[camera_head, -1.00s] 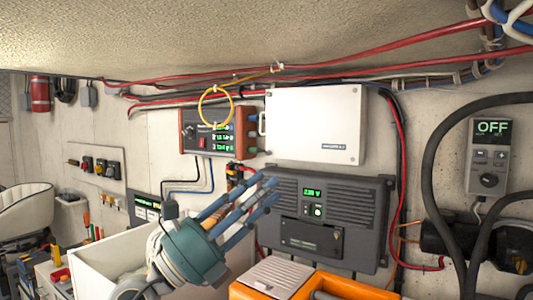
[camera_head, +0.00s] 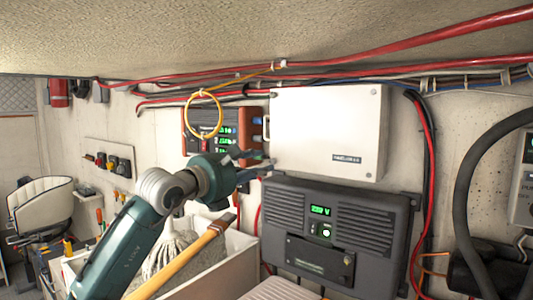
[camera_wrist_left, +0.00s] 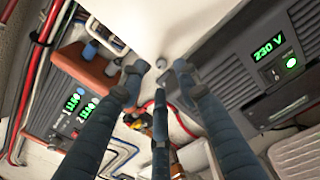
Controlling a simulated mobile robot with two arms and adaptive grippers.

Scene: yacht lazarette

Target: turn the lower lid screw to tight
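The white box (camera_head: 328,135) is on the wall above a dark grey unit (camera_head: 335,225) reading 230 V. A grey fitting (camera_head: 265,128) shows on its left side. In the left wrist view, a small round grey fitting (camera_wrist_left: 160,63) sits on the pale surface beyond the fingers; I cannot tell for sure that it is the lower lid screw, nor how it is turned. My left gripper (camera_head: 262,163) is at the box's lower left corner. In the left wrist view, the fingers of this gripper (camera_wrist_left: 157,85) are spread and empty, with the fitting between their tips. My right gripper is out of view.
A red-brown metered instrument (camera_head: 248,130) hangs close to the left of the box, its blue connectors (camera_wrist_left: 90,50) near the fingers. Below are a white bin (camera_head: 225,270), a mop (camera_head: 170,252) and a wooden handle (camera_head: 180,262). Red cables (camera_head: 425,165) run right of the box.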

